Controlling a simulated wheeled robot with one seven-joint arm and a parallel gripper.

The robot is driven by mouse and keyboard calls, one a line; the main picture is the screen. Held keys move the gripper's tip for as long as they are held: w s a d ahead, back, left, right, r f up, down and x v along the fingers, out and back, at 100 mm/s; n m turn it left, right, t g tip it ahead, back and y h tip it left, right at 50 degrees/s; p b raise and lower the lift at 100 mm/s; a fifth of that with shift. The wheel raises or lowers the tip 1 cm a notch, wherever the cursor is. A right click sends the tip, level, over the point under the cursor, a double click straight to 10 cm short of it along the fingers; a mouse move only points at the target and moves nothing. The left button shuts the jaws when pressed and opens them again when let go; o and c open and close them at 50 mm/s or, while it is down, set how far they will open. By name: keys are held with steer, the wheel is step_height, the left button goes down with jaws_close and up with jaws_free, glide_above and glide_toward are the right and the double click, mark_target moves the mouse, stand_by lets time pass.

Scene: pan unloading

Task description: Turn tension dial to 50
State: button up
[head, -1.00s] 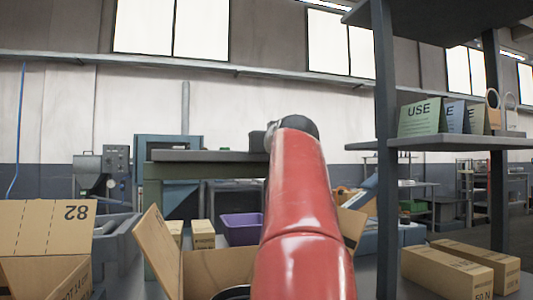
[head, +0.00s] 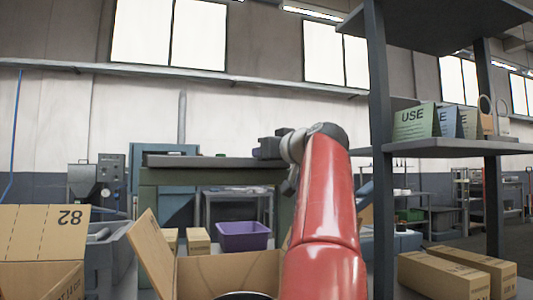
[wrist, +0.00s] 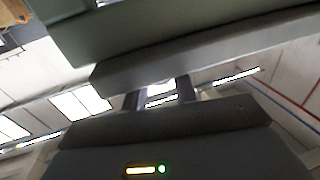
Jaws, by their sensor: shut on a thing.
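No tension dial can be made out in either view. My gripper (head: 268,147) is a small dark shape past the end of my red arm in the head view, at the right end of a grey-topped green table (head: 200,161). In the wrist view my gripper (wrist: 158,92) shows two dark fingers with a bright gap between them. They reach up to a grey slab edge (wrist: 215,65) with a green part above it, which looks like the table. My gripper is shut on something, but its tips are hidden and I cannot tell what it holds.
A grey shelf unit (head: 440,147) with cards stands close on the right, with cartons (head: 445,275) below. An open cardboard box (head: 225,275) is in front, and another carton (head: 40,230) is at left. A purple tub (head: 243,236) sits behind the open box.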

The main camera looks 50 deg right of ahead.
steer(key=o, duration=1)
steer(key=shift+c, duration=0.2)
steer(key=b+v, duration=0.2)
steer(key=v, duration=0.5)
steer(key=shift+s, duration=0.4)
steer(key=shift+a, duration=0.15)
